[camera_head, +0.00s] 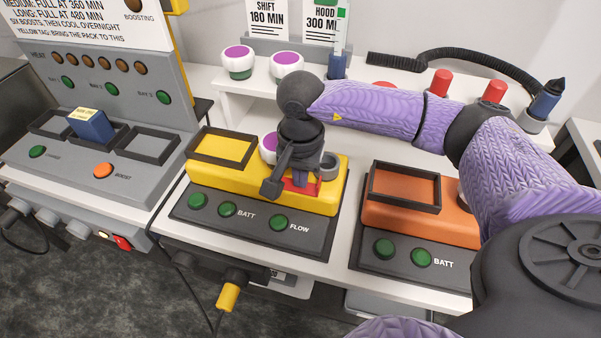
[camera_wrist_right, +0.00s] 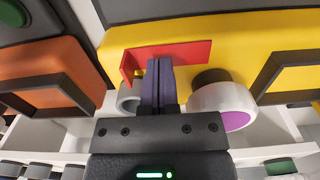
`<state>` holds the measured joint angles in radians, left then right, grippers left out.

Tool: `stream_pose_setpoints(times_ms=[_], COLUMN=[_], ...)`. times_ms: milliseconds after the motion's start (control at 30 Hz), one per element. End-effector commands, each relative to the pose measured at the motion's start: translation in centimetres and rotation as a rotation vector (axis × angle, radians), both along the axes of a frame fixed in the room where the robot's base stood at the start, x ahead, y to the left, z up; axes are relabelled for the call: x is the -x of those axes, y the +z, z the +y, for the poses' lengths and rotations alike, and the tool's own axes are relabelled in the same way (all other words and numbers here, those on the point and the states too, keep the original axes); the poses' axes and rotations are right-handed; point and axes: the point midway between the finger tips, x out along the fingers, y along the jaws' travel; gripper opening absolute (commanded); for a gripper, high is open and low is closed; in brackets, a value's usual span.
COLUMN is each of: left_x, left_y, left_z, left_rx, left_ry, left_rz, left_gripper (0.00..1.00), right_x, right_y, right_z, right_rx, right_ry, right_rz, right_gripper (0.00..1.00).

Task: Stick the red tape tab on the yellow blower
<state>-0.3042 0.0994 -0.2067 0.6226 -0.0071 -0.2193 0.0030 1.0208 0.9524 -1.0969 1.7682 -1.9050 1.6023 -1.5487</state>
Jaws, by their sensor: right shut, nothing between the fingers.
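The yellow blower (camera_head: 262,192) sits on a dark base on the white bench, in the middle of the head view. Its yellow body fills the top right of the right wrist view (camera_wrist_right: 235,45). The red tape tab (camera_head: 312,189) lies against the yellow body; in the right wrist view the tab (camera_wrist_right: 190,53) shows a long flat strip and a bent left end. My right gripper (camera_wrist_right: 160,75) is shut and empty, its fingertips at the tab's edge; I cannot tell whether they touch it. In the head view the right gripper (camera_head: 302,180) partly hides the tab.
A white, purple-topped cap (camera_wrist_right: 225,105) and a grey ring (camera_head: 328,164) stand close to the fingers. The orange blower (camera_head: 415,215) is to the right. A grey heater station (camera_head: 165,185) with a blue pack (camera_head: 90,128) stands left. More capped jars (camera_head: 286,65) stand behind.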

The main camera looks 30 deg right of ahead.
Motion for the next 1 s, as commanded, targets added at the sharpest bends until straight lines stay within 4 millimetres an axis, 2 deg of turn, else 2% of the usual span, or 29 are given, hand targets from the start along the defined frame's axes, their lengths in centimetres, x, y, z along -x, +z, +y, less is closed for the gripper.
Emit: stream_pose_setpoints(times_ms=[1000], left_x=[0.13], left_y=[-0.90], left_z=[0.03], left_rx=[-0.001], left_ry=[0.000], left_rz=[0.004], left_gripper=[0.00], right_x=[0.01], right_y=[-1.05], right_z=[-0.01], right_rx=[0.000], right_ry=[0.000], right_rz=[0.000], right_gripper=[0.00])
